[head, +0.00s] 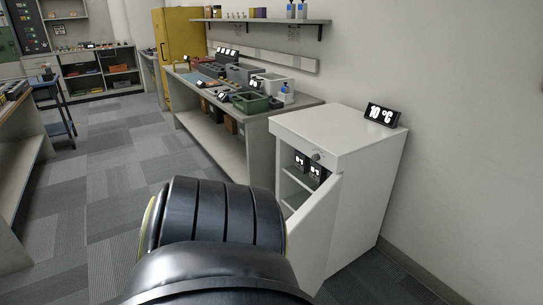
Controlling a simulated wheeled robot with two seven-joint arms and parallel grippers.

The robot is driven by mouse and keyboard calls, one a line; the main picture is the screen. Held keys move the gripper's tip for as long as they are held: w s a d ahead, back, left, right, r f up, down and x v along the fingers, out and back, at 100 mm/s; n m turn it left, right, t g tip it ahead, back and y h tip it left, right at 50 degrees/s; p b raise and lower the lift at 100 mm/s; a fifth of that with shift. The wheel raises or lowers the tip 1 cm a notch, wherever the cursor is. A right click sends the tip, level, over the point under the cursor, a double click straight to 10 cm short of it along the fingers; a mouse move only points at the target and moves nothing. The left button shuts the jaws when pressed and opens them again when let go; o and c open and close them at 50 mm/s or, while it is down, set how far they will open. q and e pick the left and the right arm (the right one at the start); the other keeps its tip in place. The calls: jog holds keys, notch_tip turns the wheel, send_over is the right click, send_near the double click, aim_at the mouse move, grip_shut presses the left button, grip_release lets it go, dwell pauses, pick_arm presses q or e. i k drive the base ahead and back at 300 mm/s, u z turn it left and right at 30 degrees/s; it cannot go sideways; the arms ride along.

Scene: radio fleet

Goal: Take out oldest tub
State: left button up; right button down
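A small white fridge (342,140) stands against the wall at the right, with a "10 °C" display (381,115) on top. Its door (317,232) stands partly open toward me. Inside, on an upper shelf, are two small dark tubs (300,160) with white labels, side by side; the second tub (315,173) is nearer the door. The label writing is too small to read surely. A large black part of my own arm fills the lower middle and hides part of the door opening. Neither gripper shows.
A workbench (244,122) left of the fridge holds a green bin (250,103), grey bins and small displays. A yellow cabinet (184,40) stands behind it. Another bench (20,150) is at the left edge. The carpeted floor (110,185) between the benches is clear.

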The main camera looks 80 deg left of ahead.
aim_at(317, 175)
jog(key=u, duration=2.25)
jog(key=i, duration=0.5)
jog(key=z, duration=0.5)
jog(key=k, duration=1.15)
jog(key=u, duration=0.2)
jog(key=i, duration=0.6)
jog(key=u, duration=0.3)
